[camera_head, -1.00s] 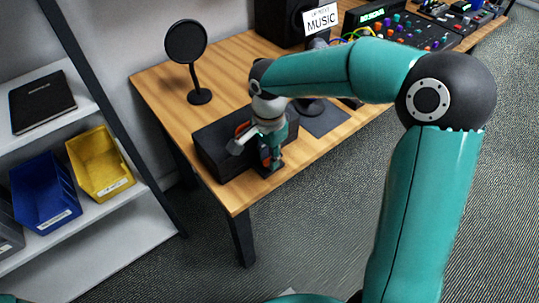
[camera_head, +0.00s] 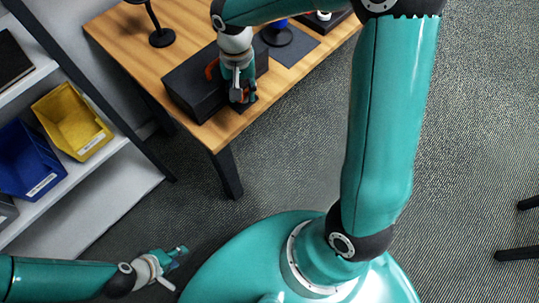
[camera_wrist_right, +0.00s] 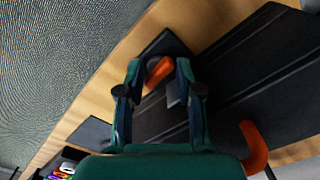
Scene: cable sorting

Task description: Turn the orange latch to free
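The orange latch (camera_wrist_right: 158,73) shows in the right wrist view at the front of the black case (camera_wrist_right: 235,85). My right gripper (camera_wrist_right: 158,70) has its two fingers spread, one on each side of the latch. I cannot tell whether either finger touches it. In the head view my right gripper (camera_head: 243,98) points down at the front of the black case (camera_head: 190,85), largely hiding the latch. My left gripper (camera_head: 176,258) is low at the left, away from the desk; its finger opening is unclear.
An orange handle (camera_wrist_right: 254,148) is on the case. The wooden desk (camera_head: 120,40) also bears a round black stand (camera_head: 161,38) and a dark mat (camera_head: 292,48). A shelf at the left holds yellow (camera_head: 72,120) and blue (camera_head: 28,160) bins. Floor between shelf and desk is clear.

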